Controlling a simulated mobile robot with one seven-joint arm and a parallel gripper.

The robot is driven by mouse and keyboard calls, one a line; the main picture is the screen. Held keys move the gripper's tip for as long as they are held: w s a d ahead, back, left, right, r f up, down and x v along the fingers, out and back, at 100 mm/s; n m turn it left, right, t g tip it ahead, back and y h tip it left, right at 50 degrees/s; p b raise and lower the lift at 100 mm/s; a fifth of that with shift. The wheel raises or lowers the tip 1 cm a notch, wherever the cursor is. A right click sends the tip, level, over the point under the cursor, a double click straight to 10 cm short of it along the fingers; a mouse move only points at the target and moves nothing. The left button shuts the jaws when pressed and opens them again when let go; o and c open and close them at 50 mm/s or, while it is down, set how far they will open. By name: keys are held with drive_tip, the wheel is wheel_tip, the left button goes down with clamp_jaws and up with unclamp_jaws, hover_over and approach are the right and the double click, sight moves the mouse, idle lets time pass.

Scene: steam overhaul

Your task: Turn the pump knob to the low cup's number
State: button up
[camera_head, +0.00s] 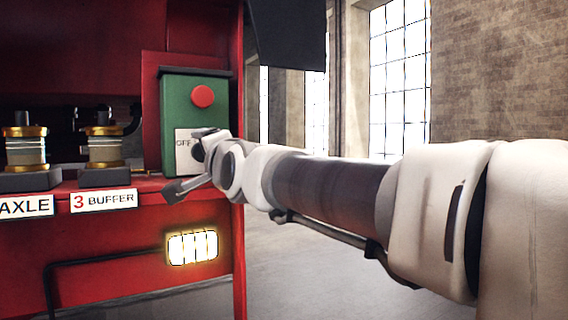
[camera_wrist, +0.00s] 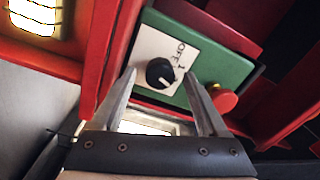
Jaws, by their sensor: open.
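The green pump box (camera_head: 187,105) with a red button (camera_head: 203,96) stands at the right end of the red shelf. Its black knob (camera_wrist: 160,73) sits on a white dial plate (camera_wrist: 152,44) marked OFF and 1; other marks are hidden. A pale mark shows on the knob's lower part. My gripper (camera_wrist: 160,74) is open, with one fingertip on each side of the knob; contact cannot be told. In the head view my gripper (camera_head: 190,164) covers much of the plate. Two brass-and-glass cups, one (camera_head: 25,150) above AXLE and one (camera_head: 104,148) above 3 BUFFER, stand left of the box.
The labels AXLE (camera_head: 25,206) and 3 BUFFER (camera_head: 104,201) are on the shelf's front edge. A lit lamp (camera_head: 193,247) is below. A dark panel (camera_head: 287,32) hangs at upper right. The floor right of the red frame is clear.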

drive_tip(key=b+v, duration=0.2)
drive_tip(key=v, duration=1.4)
drive_tip(key=shift+b, duration=0.35)
